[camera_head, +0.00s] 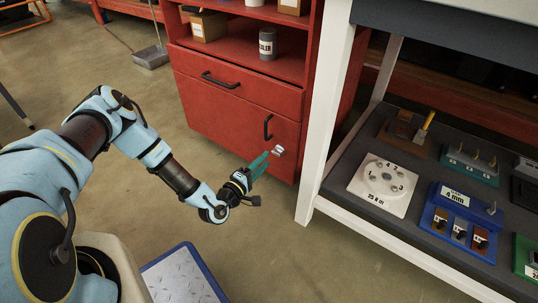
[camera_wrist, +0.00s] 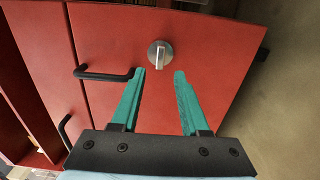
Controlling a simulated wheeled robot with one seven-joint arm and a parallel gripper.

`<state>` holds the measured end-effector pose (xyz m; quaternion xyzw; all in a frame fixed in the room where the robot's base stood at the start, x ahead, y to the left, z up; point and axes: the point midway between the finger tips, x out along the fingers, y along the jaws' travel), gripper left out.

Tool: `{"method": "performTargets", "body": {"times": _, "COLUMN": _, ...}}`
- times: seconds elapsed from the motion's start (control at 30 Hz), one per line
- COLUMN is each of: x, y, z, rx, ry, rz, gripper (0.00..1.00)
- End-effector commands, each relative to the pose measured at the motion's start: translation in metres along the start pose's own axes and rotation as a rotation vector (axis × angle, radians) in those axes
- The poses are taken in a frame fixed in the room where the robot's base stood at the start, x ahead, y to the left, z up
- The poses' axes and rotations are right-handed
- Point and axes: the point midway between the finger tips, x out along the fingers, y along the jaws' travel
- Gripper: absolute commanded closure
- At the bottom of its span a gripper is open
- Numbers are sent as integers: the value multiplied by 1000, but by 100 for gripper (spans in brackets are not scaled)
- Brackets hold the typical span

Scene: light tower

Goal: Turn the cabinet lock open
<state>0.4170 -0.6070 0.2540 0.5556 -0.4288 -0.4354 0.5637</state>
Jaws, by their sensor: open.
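The cabinet lock (camera_wrist: 160,54) is a round silver knob with a raised bar across it, on the red cabinet door (camera_wrist: 220,50). In the head view the lock (camera_head: 278,150) shows as a small silver piece on the lower door of the red cabinet (camera_head: 225,110). My gripper (camera_wrist: 160,73) has two green fingers, open and empty. In the wrist view the lock appears just beyond and between the fingertips. In the head view my gripper (camera_head: 268,155) points at the lock from the left; I cannot tell whether it touches.
A black door handle (camera_wrist: 104,75) is close to the left finger. A drawer handle (camera_head: 220,80) is higher on the cabinet. A white-legged workbench (camera_head: 318,120) stands close on the right, its shelf full of fixtures. A blue-edged plate (camera_head: 180,278) lies on the floor.

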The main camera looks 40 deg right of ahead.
Motion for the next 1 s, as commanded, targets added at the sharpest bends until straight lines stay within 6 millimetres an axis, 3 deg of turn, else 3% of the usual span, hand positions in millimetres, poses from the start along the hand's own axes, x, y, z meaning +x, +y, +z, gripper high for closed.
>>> {"method": "performTargets", "body": {"times": 0.2, "x": -43, "y": 2, "z": 0, "rx": -3, "ry": 2, "rz": -2, "gripper": 55}}
{"method": "performTargets", "body": {"times": 0.4, "x": -64, "y": 0, "z": 0, "rx": -2, "ry": 1, "rz": -2, "gripper": 55}}
{"method": "performTargets", "body": {"times": 1.0, "x": -67, "y": 0, "z": 0, "rx": 0, "ry": 0, "rz": -1, "gripper": 55}}
